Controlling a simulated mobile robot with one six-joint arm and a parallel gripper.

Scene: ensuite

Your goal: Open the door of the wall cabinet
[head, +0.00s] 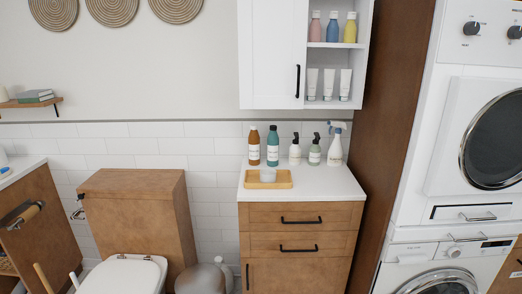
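The white wall cabinet (361,40) hangs at the upper middle right in the head view, its top cut off by the frame edge. Its white panelled door (270,48) covers the left part and looks shut. A black vertical bar handle (298,81) sits near the door's lower right edge. The right part is open shelving with pink, blue and yellow bottles (333,28) above and several white tubes (328,84) below. My gripper is not in view.
Below the cabinet, a white countertop (330,185) on a wooden drawer unit (300,228) holds several bottles and a wooden tray (268,184). A tall brown panel (392,120) and stacked white machines (440,200) stand right. A toilet (125,273) stands left.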

